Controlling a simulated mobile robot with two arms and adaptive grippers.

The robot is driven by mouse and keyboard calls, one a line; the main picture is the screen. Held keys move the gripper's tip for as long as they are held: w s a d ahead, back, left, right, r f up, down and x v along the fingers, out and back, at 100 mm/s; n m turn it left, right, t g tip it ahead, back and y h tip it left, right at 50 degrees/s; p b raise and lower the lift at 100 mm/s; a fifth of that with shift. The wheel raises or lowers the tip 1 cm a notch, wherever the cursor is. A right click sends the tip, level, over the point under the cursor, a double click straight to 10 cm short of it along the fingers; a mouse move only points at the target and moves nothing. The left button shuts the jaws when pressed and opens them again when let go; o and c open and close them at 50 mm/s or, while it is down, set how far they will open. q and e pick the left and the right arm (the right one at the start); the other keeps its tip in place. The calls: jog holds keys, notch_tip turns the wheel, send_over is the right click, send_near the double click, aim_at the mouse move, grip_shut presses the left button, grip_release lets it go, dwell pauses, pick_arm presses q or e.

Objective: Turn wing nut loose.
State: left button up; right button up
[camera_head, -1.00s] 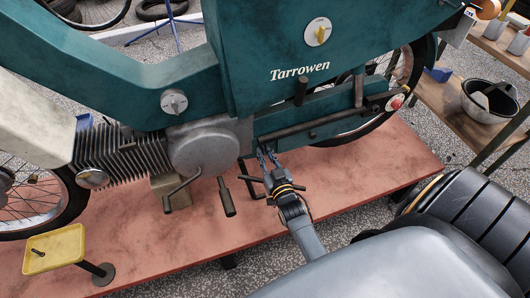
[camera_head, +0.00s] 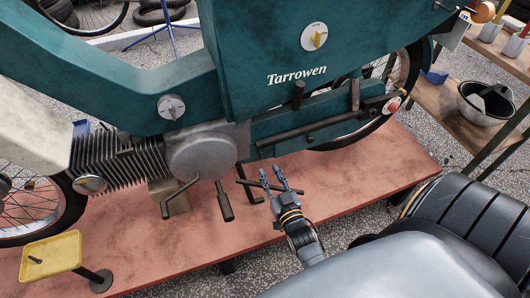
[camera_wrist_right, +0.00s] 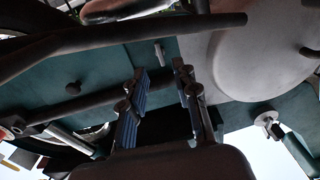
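My right gripper (camera_head: 273,172) is open and empty, in front of the motorcycle's lower teal side panel (camera_head: 278,124) and apart from it. In the right wrist view its two fingers (camera_wrist_right: 159,72) are spread. Just beyond them, a small pale metal tab (camera_wrist_right: 160,53) sticks out of the teal panel; it may be the wing nut, but I cannot tell for sure. In the head view I cannot make it out. A grey round knob with a raised bar (camera_head: 172,107) sits on the teal frame, left of and above the gripper. My left gripper is not in view.
Dark bars and pedals (camera_head: 225,202) hang below the round engine cover (camera_head: 198,154), close left of the gripper. A yellow dial (camera_head: 315,37) is on the upper body. The red platform (camera_head: 365,165) lies below. A yellow tray (camera_head: 52,255) stands front left, a black bowl (camera_head: 488,103) at right.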

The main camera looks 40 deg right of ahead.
jog(key=v, duration=0.5)
jog(key=shift+s, duration=0.15)
dwell(0.3)
